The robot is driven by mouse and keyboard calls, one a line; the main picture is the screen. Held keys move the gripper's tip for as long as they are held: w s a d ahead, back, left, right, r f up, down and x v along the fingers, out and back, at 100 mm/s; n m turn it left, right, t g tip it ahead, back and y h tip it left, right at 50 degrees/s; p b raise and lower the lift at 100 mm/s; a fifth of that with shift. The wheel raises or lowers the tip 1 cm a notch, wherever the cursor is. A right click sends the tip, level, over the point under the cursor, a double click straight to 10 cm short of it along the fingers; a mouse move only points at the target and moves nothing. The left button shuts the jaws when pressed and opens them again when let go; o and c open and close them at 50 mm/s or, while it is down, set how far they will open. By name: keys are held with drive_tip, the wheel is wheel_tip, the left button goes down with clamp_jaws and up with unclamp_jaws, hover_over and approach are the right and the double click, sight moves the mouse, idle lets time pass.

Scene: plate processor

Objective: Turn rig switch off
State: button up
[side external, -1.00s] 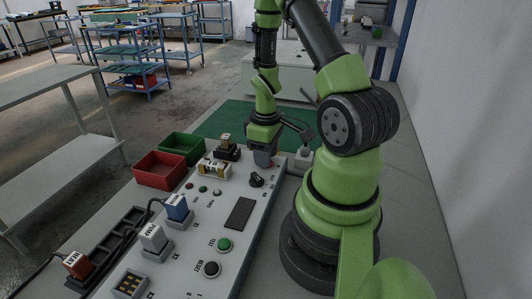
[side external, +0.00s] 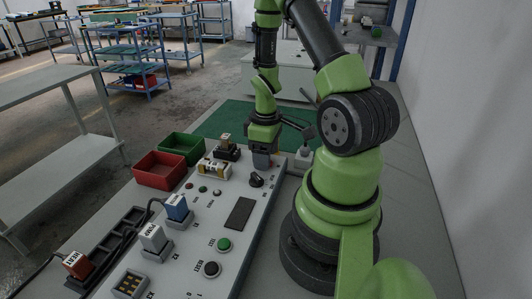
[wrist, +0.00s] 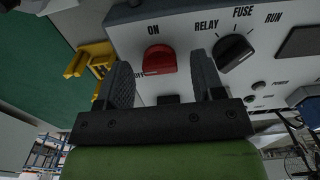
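The rig switch, a red switch (wrist: 160,59) on the light grey panel, shows in the wrist view between an ON label above it and a partly covered OFF label at its lower left. My gripper (wrist: 160,78) is open, with one ridged finger on each side of the switch and a gap to it on both sides. In the side view my gripper (side external: 263,159) is low over the far end of the panel (side external: 262,207). It hides the switch there.
A black selector knob (wrist: 237,53) marked RELAY, FUSE and RUN is close to the right finger. A yellow piece (wrist: 90,60) lies left of the fingers. A red bin (side external: 160,169), a green bin (side external: 182,147) and plugs, including a blue one (side external: 177,207), stand around the panel.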

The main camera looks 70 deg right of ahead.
drive_tip(key=shift+r, duration=0.1)
wheel_tip(320, 180, up, 10)
idle(0.5)
idle(0.4)
drive_tip(key=w+a+r+m+t, duration=0.2)
drive_tip(key=w+a+r+t, duration=0.1)
drive_tip(key=a+r, duration=0.55)
drive_tip(key=s+a+r+m+t+y, duration=0.2)
drive_tip(key=s+a+r+t, duration=0.2)
drive_tip(key=a+r, duration=0.3)
drive_tip(key=shift+s+a+r, duration=0.15)
drive_tip(key=shift+s+a, duration=0.7)
drive_tip(key=shift+a, duration=1.05)
drive_tip(key=shift+c, duration=0.4)
